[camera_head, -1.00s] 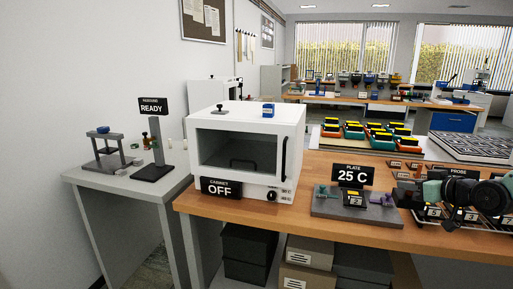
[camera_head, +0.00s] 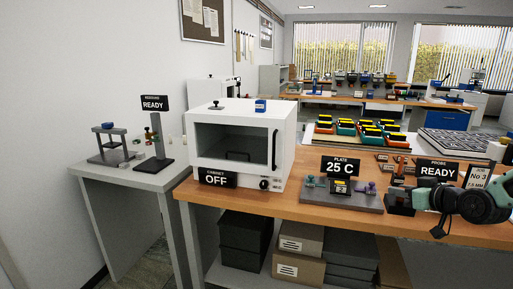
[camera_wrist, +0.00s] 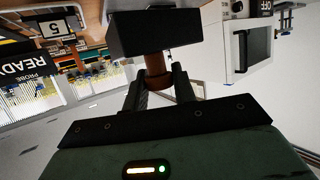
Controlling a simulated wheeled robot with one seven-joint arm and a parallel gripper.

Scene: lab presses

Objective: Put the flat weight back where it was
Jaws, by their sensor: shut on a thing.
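My gripper (camera_wrist: 160,88) is shut on the brown stem of a dark block, which looks like the flat weight (camera_wrist: 150,33). The block sits beyond the fingertips in the wrist view. In the head view the same dark block (camera_head: 400,206) shows left of my gripper (camera_head: 417,195), over the front part of the wooden bench (camera_head: 300,199), right of the grey plate stand. Whether it touches the bench cannot be told. No marked place for the weight can be made out.
A white cabinet (camera_head: 240,150) signed OFF stands left, with a blue item (camera_head: 260,106) on top. The plate stand (camera_head: 343,198) reads 25 C, and a probe sign (camera_head: 437,171) reads READY. A small press (camera_head: 108,143) stands on the grey side table (camera_head: 130,175). Coloured trays fill the back.

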